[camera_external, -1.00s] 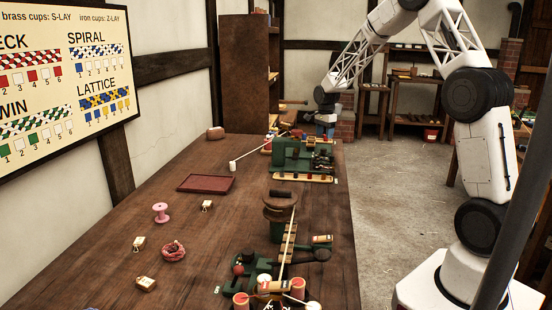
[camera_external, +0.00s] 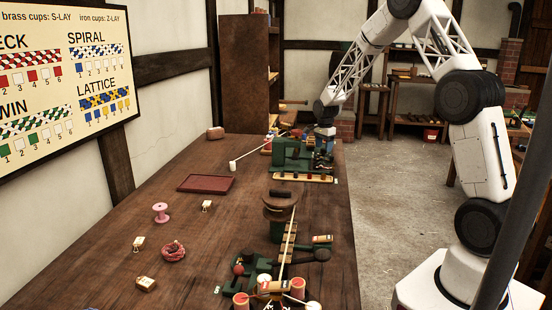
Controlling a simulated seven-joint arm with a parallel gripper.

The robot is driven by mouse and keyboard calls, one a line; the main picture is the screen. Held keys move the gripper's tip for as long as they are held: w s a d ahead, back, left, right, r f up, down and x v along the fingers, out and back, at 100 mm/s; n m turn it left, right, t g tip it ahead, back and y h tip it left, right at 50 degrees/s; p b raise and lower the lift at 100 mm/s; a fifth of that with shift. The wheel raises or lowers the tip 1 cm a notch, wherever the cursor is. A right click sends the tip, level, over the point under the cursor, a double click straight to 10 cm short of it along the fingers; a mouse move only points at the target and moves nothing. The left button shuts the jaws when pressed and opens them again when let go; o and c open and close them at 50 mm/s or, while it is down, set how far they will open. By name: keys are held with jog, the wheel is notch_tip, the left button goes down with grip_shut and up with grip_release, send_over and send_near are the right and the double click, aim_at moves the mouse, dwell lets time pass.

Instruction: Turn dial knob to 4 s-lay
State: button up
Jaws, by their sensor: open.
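My gripper (camera_external: 323,160) is at the far end of the bench, pointing down at the right side of a green machine (camera_external: 287,153). It is open, and its fingers look small and dark against the machine's dark parts. I cannot tell whether they touch anything. A dial knob with its numbers cannot be made out; the gripper and its distance hide detail there. A yellow strip with several dark spots (camera_external: 288,177) runs along the machine's front.
A second green machine (camera_external: 262,257) with a round wooden top and red spools stands nearer on the bench (camera_external: 230,215). A pattern board (camera_external: 70,85) hangs on the wall.

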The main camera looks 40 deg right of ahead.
jog(key=shift+f, duration=0.75)
jog(key=c, duration=0.9)
